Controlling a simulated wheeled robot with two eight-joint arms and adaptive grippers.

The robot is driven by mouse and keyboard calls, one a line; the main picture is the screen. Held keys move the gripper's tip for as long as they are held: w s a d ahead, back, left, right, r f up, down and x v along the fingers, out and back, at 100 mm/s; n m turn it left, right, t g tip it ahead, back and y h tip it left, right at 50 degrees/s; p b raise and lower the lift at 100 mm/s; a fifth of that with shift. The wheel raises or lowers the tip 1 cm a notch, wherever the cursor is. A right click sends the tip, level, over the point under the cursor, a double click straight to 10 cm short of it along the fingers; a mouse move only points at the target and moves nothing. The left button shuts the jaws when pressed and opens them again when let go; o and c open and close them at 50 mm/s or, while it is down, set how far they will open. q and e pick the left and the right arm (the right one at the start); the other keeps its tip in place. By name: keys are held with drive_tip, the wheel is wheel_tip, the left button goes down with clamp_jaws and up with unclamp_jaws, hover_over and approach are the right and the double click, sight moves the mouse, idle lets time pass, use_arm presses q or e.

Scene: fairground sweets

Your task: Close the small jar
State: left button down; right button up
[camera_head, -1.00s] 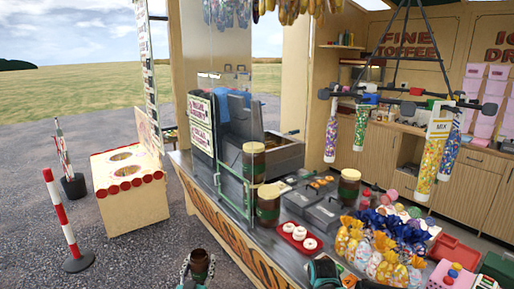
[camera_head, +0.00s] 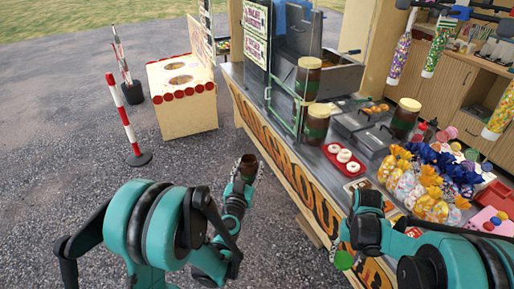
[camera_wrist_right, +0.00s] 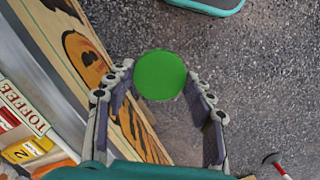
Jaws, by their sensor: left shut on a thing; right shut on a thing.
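The small jar (camera_head: 248,162) is a dark brown, open-topped vessel in the head view, left of the counter and above the gravel. My left gripper (camera_head: 243,175) is shut around it and holds it roughly upright. A round green lid (camera_head: 343,261) is at the tips of my right gripper (camera_head: 344,249), low and right of the jar. The lid (camera_wrist_right: 160,75) also shows face-on in the right wrist view, between the two fingers of my right gripper (camera_wrist_right: 160,84). The lid and jar are well apart. Much of the jar's lower part is hidden by the left fingers.
The stall counter (camera_head: 262,112) carries large brown jars (camera_head: 316,122), a red tray of doughnuts (camera_head: 336,163) and wrapped sweets (camera_head: 424,190). Its painted front edge lies between my grippers. A striped post (camera_head: 122,116) and a game box (camera_head: 188,117) stand left. Open gravel lies between them and my arms.

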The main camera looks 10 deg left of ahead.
use_arm(q)
drive_tip(key=s+d, duration=0.2)
drive_tip(key=d, duration=0.6)
drive_tip(key=s+d, duration=0.2)
drive_tip(key=d, duration=0.7)
drive_tip(key=shift+s, duration=0.25)
use_arm(e)
drive_tip(key=w+a+r, duration=0.5)
drive_tip(key=w+r, duration=0.3)
drive_tip(key=r, duration=0.1)
drive_tip(key=w+a+r, duration=0.5)
drive_tip(key=w+r, duration=0.3)
drive_tip(key=s+a+r, duration=0.2)
drive_tip(key=a+r, duration=0.2)
drive_tip(key=r, duration=0.3)
drive_tip(key=s+a+r, duration=0.2)
drive_tip(key=a+r, duration=0.1)
drive_tip(key=r, duration=0.3)
drive_tip(key=shift+s+a+r+m, duration=0.3)
drive_tip(key=shift+s+a+r, duration=0.05)
drive_tip(key=shift+a+r, duration=0.05)
